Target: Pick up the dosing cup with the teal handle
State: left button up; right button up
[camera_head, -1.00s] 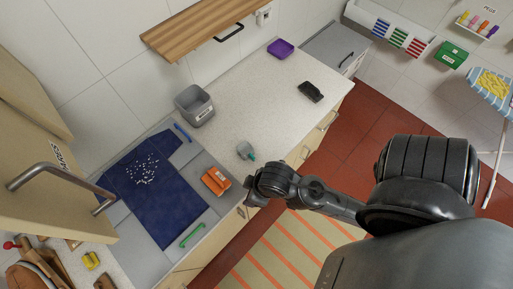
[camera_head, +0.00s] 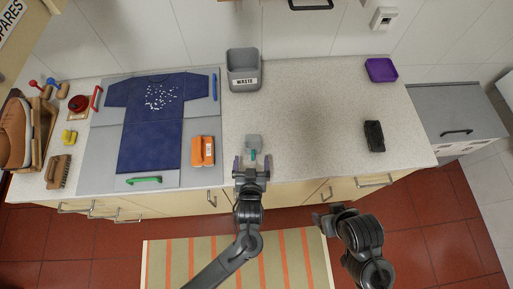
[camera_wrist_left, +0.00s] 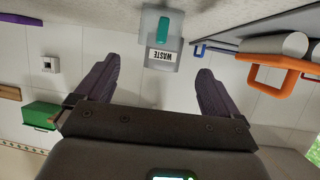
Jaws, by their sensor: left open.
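In the left wrist view the teal handle (camera_wrist_left: 163,27) shows above and between the open fingertips (camera_wrist_left: 157,78). My right gripper (camera_head: 322,219) is dark and low in front of the counter; its jaw state is unclear.
The grey waste bin (camera_head: 243,70) stands behind the cup. Left are an orange object (camera_head: 203,151) and a blue shirt (camera_head: 150,130) on the washboard (camera_head: 100,150). A black object (camera_head: 374,136) and a purple tray (camera_head: 381,70) are at right. The counter between is clear.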

aim_at(253, 158)
pick_arm(q)
jog(key=x, duration=0.3)
jog(key=shift+w+d, duration=0.25)
jog(key=shift+x, duration=3.05)
jog(key=shift+a+f, duration=0.1)
jog(key=shift+c, duration=0.2)
jog(key=c, duration=1)
